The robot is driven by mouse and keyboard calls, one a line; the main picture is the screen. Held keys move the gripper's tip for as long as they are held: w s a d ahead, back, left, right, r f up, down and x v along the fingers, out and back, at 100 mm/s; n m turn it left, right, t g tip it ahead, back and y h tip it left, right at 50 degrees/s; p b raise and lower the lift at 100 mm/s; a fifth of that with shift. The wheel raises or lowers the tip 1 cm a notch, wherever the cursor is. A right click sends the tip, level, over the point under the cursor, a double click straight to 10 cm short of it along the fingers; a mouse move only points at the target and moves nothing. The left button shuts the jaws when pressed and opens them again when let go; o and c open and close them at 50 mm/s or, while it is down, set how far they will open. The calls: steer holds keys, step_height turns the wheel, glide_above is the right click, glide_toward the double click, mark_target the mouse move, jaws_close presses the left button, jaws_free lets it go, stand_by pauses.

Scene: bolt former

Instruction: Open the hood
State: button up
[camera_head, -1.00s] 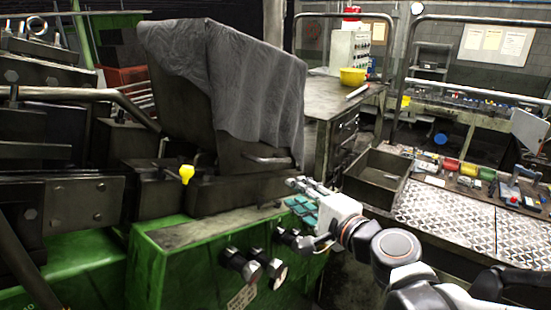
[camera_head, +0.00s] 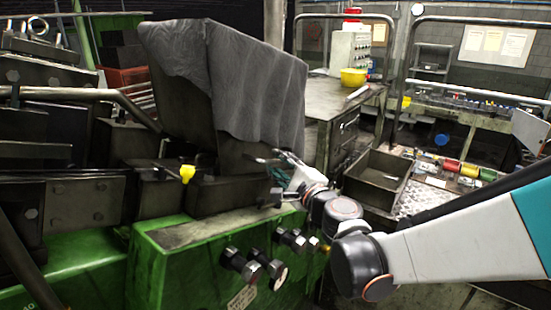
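The hood (camera_head: 180,85) is a dark metal cover on the green machine, and it stands shut as far as I can see. A grey cloth (camera_head: 255,85) drapes over its top and right side. My gripper (camera_head: 272,162) is at the lower right front of the hood, below the cloth's edge, where the hood's handle is. The fingers are small and overlap the handle area, so I cannot tell whether they touch or grip it. The handle itself is mostly hidden behind the fingers.
The green machine base (camera_head: 190,265) with several black knobs (camera_head: 250,268) lies below the hood. A yellow knob (camera_head: 187,173) sticks up at the left front. An open metal box (camera_head: 376,178) and a workbench (camera_head: 335,97) stand to the right. My arm fills the lower right.

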steer(key=shift+x, duration=1.25)
steer(key=shift+c, duration=0.5)
jaws_close()
